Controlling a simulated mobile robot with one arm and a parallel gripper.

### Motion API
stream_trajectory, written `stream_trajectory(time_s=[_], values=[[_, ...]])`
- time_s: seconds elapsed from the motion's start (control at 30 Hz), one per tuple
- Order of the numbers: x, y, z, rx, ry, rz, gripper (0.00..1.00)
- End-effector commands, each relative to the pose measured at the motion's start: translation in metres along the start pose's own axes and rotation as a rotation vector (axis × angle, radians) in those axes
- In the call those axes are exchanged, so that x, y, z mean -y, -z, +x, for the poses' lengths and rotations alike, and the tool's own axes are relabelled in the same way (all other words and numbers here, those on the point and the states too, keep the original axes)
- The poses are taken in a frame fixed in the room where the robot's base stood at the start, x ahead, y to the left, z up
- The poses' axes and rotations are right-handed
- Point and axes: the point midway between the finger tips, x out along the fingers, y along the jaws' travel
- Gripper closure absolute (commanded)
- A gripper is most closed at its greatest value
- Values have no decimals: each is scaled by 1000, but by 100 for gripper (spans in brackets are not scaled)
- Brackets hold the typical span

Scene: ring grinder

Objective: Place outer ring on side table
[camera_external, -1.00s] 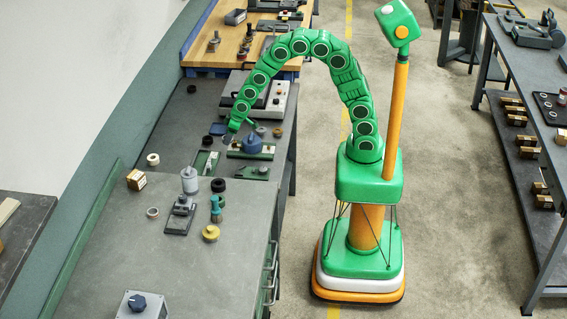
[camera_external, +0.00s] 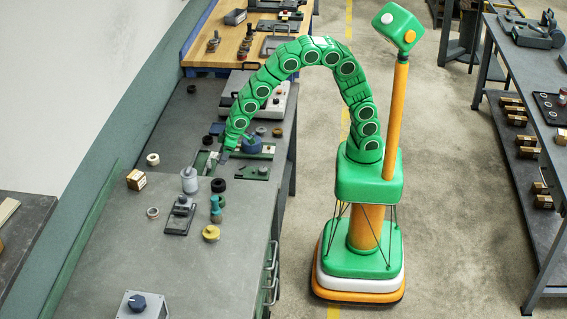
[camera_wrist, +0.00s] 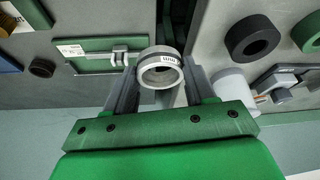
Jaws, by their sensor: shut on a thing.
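In the wrist view a short silver metal ring (camera_wrist: 160,68) with dark markings is clasped between the two fingers of my gripper (camera_wrist: 160,82). In the outside view my gripper (camera_external: 224,155) points down over the front end of the dark grey bench (camera_external: 183,125), close to the lighter grey table (camera_external: 105,215) in the foreground. The ring is too small to make out there. Which surface is the side table I cannot tell for certain.
On the lighter table stand a white-grey cylinder (camera_external: 189,181), a black fixture (camera_external: 180,216), a teal part (camera_external: 216,206) and a yellow knob (camera_external: 211,233). The table's middle front is clear. Green fixtures (camera_external: 250,172) lie beside my gripper.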

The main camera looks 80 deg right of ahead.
Motion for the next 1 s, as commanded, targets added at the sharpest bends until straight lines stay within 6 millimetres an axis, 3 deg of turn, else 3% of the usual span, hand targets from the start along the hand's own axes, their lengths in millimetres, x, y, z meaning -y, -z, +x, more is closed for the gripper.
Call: stream_trajectory(time_s=[0.03,0.47,1.0], values=[[18,0,-4,-1,7,-20,85],[144,-10,-40,-3,58,-142,85],[292,-64,-101,-3,122,-297,85]])
